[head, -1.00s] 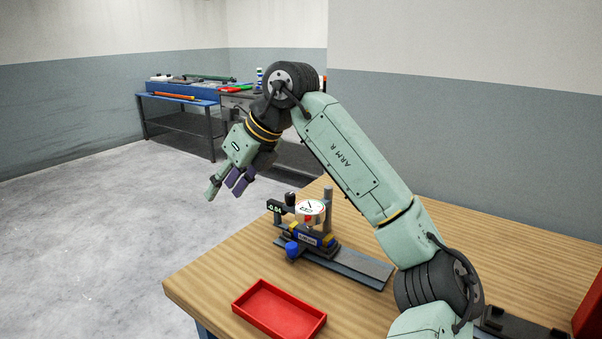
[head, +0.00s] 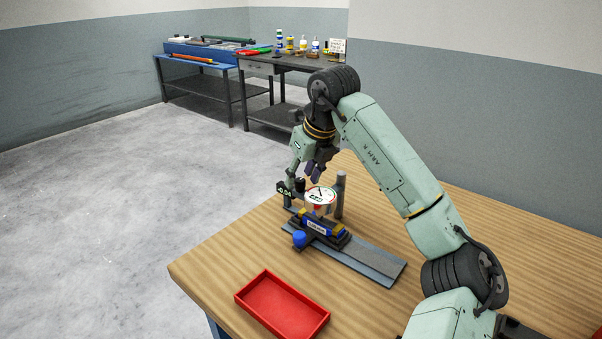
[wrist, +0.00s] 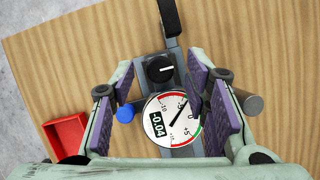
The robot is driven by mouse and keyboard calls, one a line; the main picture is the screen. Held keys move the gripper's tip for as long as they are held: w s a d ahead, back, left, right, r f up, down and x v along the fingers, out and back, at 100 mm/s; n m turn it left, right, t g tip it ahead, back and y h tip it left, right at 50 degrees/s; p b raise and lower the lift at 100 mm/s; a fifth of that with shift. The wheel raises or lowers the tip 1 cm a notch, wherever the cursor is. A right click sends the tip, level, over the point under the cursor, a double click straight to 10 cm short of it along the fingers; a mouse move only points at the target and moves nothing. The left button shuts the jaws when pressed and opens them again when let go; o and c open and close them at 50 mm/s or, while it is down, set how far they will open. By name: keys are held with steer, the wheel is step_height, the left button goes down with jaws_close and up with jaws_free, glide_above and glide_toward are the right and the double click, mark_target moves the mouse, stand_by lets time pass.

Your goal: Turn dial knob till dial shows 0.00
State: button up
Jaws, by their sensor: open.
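The gauge has a round white dial (head: 320,195), which also shows face-on in the wrist view (wrist: 170,108). Its dark display reads -0.04 in the wrist view, and its needle points to the upper right. A black knob (wrist: 160,69) with a white mark sits just above the dial in the wrist view. A blue knob (head: 299,239) is on the near side of the gauge's base, and at the dial's left in the wrist view (wrist: 125,113). My gripper (head: 302,178) is open above the gauge; in the wrist view its purple-padded fingers (wrist: 159,78) stand apart on either side of the black knob.
A grey post (head: 340,195) rises right beside the dial, close to my right finger in the wrist view (wrist: 252,103). A red tray (head: 282,305) lies at the front of the wooden table (head: 225,265). The table's left edge is near. Benches with bottles stand far behind.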

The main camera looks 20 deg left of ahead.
steer(key=shift+w+a+f, duration=0.2)
steer(key=shift+f, duration=0.4)
steer(key=shift+c, duration=0.4)
jaws_close()
